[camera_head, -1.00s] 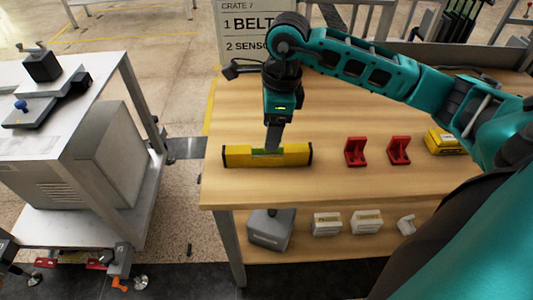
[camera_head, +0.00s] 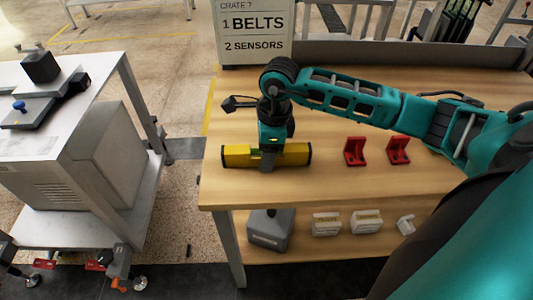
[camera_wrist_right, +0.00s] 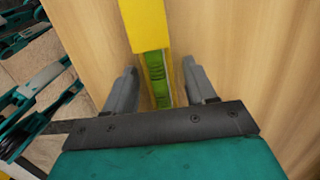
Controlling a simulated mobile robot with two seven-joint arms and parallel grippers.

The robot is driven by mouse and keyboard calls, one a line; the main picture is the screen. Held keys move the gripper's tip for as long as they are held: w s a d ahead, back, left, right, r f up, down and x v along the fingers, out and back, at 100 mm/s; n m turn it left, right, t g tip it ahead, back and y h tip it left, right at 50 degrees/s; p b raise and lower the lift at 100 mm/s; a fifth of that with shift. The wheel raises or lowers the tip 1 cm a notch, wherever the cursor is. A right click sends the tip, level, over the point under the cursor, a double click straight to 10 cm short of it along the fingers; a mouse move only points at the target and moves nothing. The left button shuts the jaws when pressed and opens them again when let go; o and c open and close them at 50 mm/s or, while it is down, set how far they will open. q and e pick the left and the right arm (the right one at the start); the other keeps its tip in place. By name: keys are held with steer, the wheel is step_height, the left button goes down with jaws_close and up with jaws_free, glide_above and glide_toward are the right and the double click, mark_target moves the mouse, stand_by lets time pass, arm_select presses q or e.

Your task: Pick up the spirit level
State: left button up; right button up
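The spirit level (camera_head: 237,157) is a yellow bar with black ends and a green vial section in its middle. It lies flat near the left front part of the wooden table. My right gripper (camera_head: 267,163) is down over its middle, pointing downward. In the right wrist view, the level (camera_wrist_right: 145,28) runs between the two grey fingers of the right gripper (camera_wrist_right: 161,86). The fingers are apart, with a visible gap on each side of the level. The gripper partly hides the green section in the head view. My left gripper is in neither view.
Two red brackets (camera_head: 355,151) (camera_head: 398,150) stand on the wooden table (camera_head: 330,185) to the right. A sign (camera_head: 255,30) stands at the back. White boxes (camera_head: 326,224) and a grey container (camera_head: 270,230) are on the lower shelf. A metal cart (camera_head: 100,75) stands left.

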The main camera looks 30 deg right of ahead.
jaws_close()
stand_by(0.3)
steer(key=shift+r, duration=0.1)
